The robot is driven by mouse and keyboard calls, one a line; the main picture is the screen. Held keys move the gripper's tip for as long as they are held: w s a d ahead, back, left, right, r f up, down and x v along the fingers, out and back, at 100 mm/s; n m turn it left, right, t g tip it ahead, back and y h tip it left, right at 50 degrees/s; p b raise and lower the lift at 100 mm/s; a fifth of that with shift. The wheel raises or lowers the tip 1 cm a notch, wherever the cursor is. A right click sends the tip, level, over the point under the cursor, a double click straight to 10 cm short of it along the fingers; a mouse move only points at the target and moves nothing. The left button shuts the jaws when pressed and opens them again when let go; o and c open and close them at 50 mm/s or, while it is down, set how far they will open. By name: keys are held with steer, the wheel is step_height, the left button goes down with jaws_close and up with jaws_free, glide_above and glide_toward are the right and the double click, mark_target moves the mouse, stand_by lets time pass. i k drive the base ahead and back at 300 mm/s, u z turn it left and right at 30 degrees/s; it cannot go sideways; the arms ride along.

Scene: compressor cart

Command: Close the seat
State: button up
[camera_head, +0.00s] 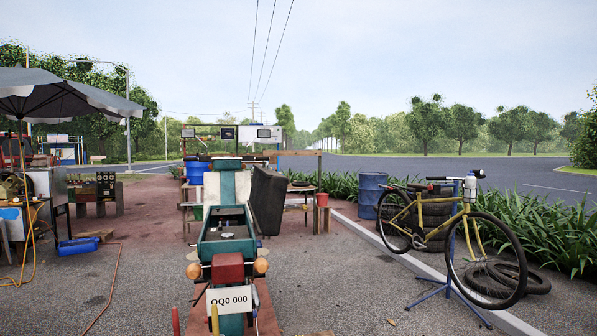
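A green motorcycle (228,245) stands in the middle of the head view with its rear toward me. It has a red tail lamp, orange indicators and a white plate. Its dark seat (268,200) stands raised and nearly upright along the right side. The seat's hinge is too small to make out. I cannot make out my gripper in this view.
A yellow bicycle (440,212) on a blue stand, tyres and a blue barrel (371,194) are at the right. An umbrella (60,97), tables and a blue tray (78,246) are at the left. An orange hose crosses the left ground. Pavement beside the motorcycle is mostly clear.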

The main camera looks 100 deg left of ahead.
mark_target(269, 188)
steer(key=i, duration=0.85)
steer(key=u, duration=3.85)
steer(key=i, duration=1)
steer(key=z, duration=0.05)
